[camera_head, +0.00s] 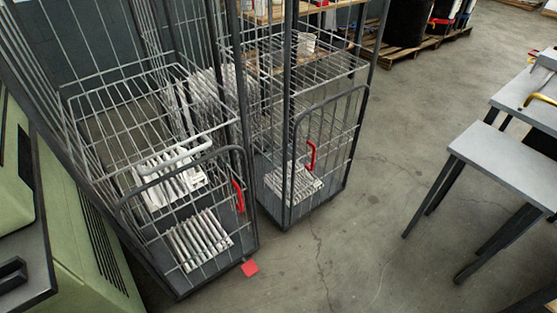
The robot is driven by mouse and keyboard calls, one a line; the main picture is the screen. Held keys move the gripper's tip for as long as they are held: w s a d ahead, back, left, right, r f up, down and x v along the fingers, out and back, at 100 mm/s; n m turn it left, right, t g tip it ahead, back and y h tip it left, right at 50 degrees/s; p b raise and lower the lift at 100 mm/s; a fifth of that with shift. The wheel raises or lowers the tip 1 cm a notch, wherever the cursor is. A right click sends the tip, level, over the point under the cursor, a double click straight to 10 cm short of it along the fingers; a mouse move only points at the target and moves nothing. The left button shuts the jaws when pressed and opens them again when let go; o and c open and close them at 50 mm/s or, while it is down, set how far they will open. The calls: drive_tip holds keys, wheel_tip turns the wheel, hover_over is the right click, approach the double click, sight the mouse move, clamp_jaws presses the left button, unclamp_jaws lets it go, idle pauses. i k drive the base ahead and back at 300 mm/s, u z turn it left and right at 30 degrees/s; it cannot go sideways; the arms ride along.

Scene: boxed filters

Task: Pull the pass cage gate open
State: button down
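Two tall grey wire roll cages stand side by side. The nearer cage (150,250) has a round-cornered lower wire gate (160,215) with a red handle (239,195) at its right side. The farther cage (368,75) has a similar lower gate (340,120) with a red handle (311,155) at its left side. Both gates appear shut across the cage fronts. I cannot tell from any label which one is the pass cage. White pleated filters (198,240) lie inside the nearer cage, and more (292,183) inside the farther one. My gripper is not in view.
Green-and-dark equipment (75,240) stands close at left. A grey bench (505,160) stands at right. Bare concrete floor (390,175) lies between cages and bench. Pallets (400,48) are behind.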

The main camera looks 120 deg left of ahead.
sight(359, 87)
drive_tip(key=u, duration=3.25)
drive_tip(key=k, duration=0.5)
drive_tip(key=z, duration=0.85)
drive_tip(key=i, duration=0.85)
drive_tip(key=u, duration=1)
drive_tip(key=i, duration=0.6)
drive_tip(key=u, duration=0.65)
